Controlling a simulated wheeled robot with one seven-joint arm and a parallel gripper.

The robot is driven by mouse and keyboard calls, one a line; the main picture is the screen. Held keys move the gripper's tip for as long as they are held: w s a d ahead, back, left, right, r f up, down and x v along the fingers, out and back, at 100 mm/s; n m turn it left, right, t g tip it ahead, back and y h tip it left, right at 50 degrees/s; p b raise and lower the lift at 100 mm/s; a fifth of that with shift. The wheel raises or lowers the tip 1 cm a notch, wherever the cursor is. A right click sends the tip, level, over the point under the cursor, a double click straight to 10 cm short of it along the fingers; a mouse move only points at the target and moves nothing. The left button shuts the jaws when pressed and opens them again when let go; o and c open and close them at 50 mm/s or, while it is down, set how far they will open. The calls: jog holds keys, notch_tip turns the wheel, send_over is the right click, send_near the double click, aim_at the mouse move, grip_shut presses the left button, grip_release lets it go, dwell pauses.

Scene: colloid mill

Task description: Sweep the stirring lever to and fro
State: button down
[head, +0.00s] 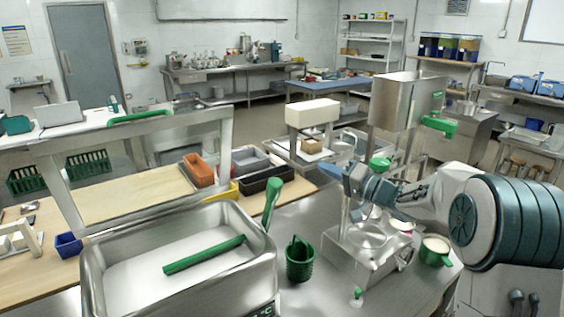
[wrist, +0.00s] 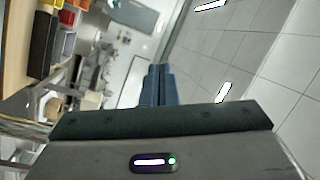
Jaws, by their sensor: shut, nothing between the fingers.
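The colloid mill (head: 368,244) stands on the steel table at centre right, with a tall steel hopper (head: 398,100) above and behind it. A green knob (head: 380,163) shows just behind my gripper, and a green handle (head: 440,126) sticks out right of the hopper. I cannot tell which of these belongs to the stirring lever. My gripper (head: 336,171) is above the mill, pointing left, its blue fingers together and empty. The fingers also show closed in the wrist view (wrist: 159,70), with no lever between them. My arm hides part of the mill's upper right.
A steel basin (head: 93,268) with a green bar (head: 204,254) stands at front left. A green basket (head: 299,260) and a green-handled cup (head: 435,251) flank the mill. Bins (head: 198,170) lie on the wooden bench. Air left of my gripper looks free.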

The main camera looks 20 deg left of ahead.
jog(key=s+a+n+g+y+p, duration=0.1)
jog(key=s+a+n+g+y, duration=0.2)
jog(key=g, duration=0.5)
jog(key=g+p, duration=0.2)
jog(key=p, duration=0.2)
send_over(269, 209)
jog(key=w+d, duration=0.3)
jog(key=shift+a+r+m, duration=0.1)
jog(key=shift+a+m, duration=0.05)
jog(key=shift+m, duration=0.25)
